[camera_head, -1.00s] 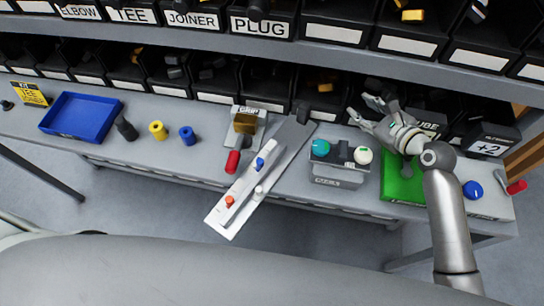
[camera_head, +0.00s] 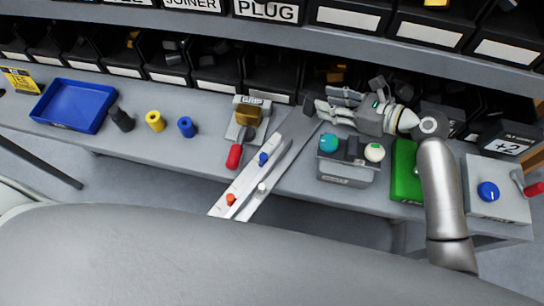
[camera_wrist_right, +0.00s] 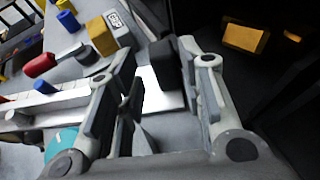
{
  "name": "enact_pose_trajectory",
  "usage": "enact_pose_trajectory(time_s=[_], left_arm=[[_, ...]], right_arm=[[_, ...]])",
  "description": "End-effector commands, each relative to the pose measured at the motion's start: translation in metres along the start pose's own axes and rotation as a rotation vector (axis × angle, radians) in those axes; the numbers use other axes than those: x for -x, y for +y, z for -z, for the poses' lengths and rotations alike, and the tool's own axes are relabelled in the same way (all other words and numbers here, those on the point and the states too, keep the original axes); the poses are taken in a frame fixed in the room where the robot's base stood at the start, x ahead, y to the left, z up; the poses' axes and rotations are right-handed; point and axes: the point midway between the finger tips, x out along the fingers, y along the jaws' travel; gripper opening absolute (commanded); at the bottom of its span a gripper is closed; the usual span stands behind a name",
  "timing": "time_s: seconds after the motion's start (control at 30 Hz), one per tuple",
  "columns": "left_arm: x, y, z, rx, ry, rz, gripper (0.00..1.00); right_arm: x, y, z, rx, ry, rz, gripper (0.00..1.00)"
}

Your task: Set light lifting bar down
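A long grey bar (camera_head: 300,128) with a dark block (camera_head: 309,104) at its far end lies on the bench, beside a white strip (camera_head: 246,181) with blue and red knobs. I take it to be the lifting bar. My right gripper (camera_head: 321,102) is by the dark block, pointing left. In the right wrist view, the gripper (camera_wrist_right: 158,65) has its fingers spread wide, with the dark block (camera_wrist_right: 165,62) between or just beyond them. I cannot tell whether a finger touches it. My left gripper is not in view.
A clamp fixture (camera_head: 245,118) with a red handle is left of the bar. A grey box with teal and white knobs (camera_head: 346,160) is close on the right, then a green tray (camera_head: 406,180). Black bins (camera_head: 271,76) line the back. A blue tray (camera_head: 72,101) lies far left.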

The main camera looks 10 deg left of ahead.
Motion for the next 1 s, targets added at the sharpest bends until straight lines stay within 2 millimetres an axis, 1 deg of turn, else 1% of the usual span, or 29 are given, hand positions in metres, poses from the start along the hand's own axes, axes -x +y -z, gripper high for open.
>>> enact_pose_trajectory(time_s=[0.2, 0.33, 0.43, 0.63, 0.67, 0.93, 1.0], left_arm=[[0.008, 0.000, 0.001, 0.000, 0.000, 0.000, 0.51], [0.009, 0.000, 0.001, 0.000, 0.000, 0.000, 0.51], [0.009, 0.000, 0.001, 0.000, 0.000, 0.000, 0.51], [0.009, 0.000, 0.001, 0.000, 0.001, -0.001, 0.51], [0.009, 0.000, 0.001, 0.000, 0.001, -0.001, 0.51], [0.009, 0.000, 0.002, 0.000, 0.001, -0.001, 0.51], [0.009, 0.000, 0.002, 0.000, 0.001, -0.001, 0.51]], right_arm=[[-0.028, -0.002, 0.000, -0.001, -0.001, -0.002, 0.36], [-0.043, -0.002, 0.001, -0.001, -0.001, 0.000, 0.36], [-0.049, -0.002, 0.001, 0.000, 0.000, -0.001, 0.36], [-0.049, -0.002, 0.002, 0.001, 0.000, 0.000, 0.36], [-0.049, -0.002, 0.002, 0.001, 0.000, 0.000, 0.34], [-0.049, -0.002, 0.002, 0.000, 0.000, 0.000, 0.00], [-0.049, -0.002, 0.002, 0.000, 0.000, 0.000, 0.00]])
